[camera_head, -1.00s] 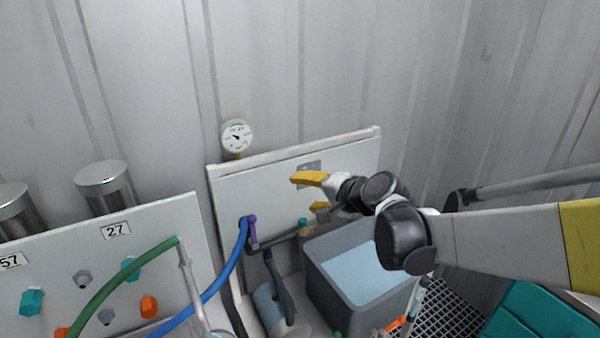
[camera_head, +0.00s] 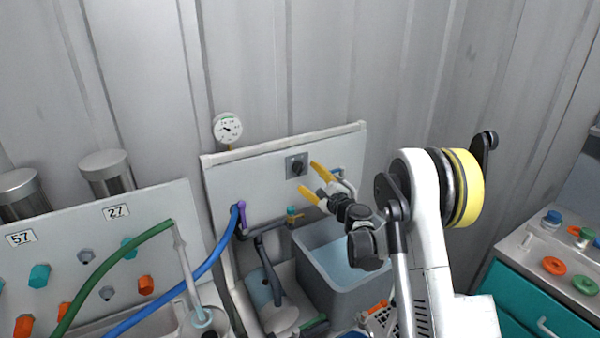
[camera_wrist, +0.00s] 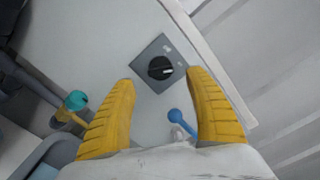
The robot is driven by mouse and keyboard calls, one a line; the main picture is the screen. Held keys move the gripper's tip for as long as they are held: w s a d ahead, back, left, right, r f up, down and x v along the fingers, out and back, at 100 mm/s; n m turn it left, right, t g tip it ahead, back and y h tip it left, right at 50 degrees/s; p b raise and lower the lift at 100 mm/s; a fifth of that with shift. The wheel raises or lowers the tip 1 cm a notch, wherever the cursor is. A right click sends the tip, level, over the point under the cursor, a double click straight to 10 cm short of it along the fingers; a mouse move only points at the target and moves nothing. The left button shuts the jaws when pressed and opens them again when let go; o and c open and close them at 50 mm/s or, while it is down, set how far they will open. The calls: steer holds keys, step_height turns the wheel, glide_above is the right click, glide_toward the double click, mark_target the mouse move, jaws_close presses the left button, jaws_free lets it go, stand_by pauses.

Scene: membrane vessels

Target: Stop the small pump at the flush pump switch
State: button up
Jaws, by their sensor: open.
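The flush pump switch (camera_head: 297,165) is a black rotary knob on a grey square plate, on the upright white panel (camera_head: 240,185). In the wrist view the switch (camera_wrist: 160,68) lies just beyond the fingertips, between their lines, with a pale mark on the knob's right side. My gripper (camera_head: 311,181) is open and empty, its yellow fingers pointing at the panel close to the switch. It also shows in the wrist view (camera_wrist: 160,78), the fingers spread wide and apart from the knob. The small pump itself I cannot make out with certainty.
A blue-handled valve (camera_wrist: 177,117) sits between my fingers, low in the wrist view. A teal-topped fitting (camera_wrist: 75,102) is at left. A grey water tub (camera_head: 340,290) stands below the panel. A gauge (camera_head: 228,128) is above. Hoses run at left; a teal cabinet (camera_head: 520,300) stands right.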

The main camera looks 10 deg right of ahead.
mark_target(301, 169)
steer(key=b+x, duration=0.1)
steer(key=x, duration=0.5)
steer(key=shift+w, duration=0.15)
steer(key=c, duration=1.2)
